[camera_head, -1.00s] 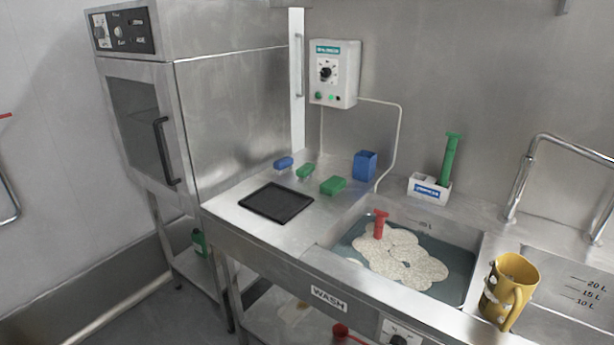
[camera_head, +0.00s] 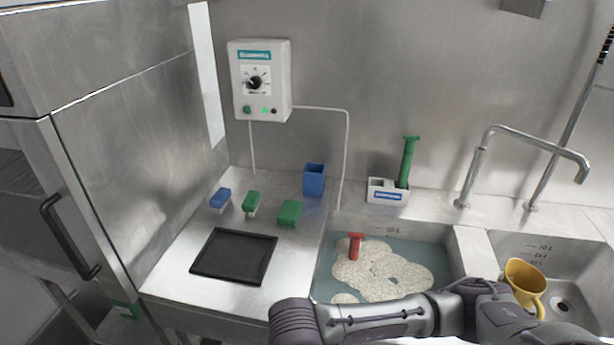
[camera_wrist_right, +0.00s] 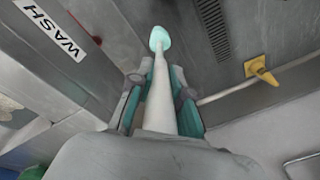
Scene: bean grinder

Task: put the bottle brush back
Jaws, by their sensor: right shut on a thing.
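In the right wrist view, my right gripper (camera_wrist_right: 158,95) is shut on a pale tapering rod (camera_wrist_right: 161,85) with a mint-green rounded tip; it may be the bottle brush, but its bristles are not clear. The rod points away from the gripper, past the counter front with the WASH label (camera_wrist_right: 55,28). In the head view, my arm crosses the bottom right, but its fingertips and the held thing are not visible. A white holder (camera_head: 386,196) with a blue label stands behind the sink. A green-handled tool (camera_head: 408,160) stands upright in its right part. My left gripper is not in view.
The foamy sink (camera_head: 390,250) holds a red-handled thing (camera_head: 355,247). A yellow jug (camera_head: 524,280) stands at the right basin. A faucet (camera_head: 480,165) rises at the back.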

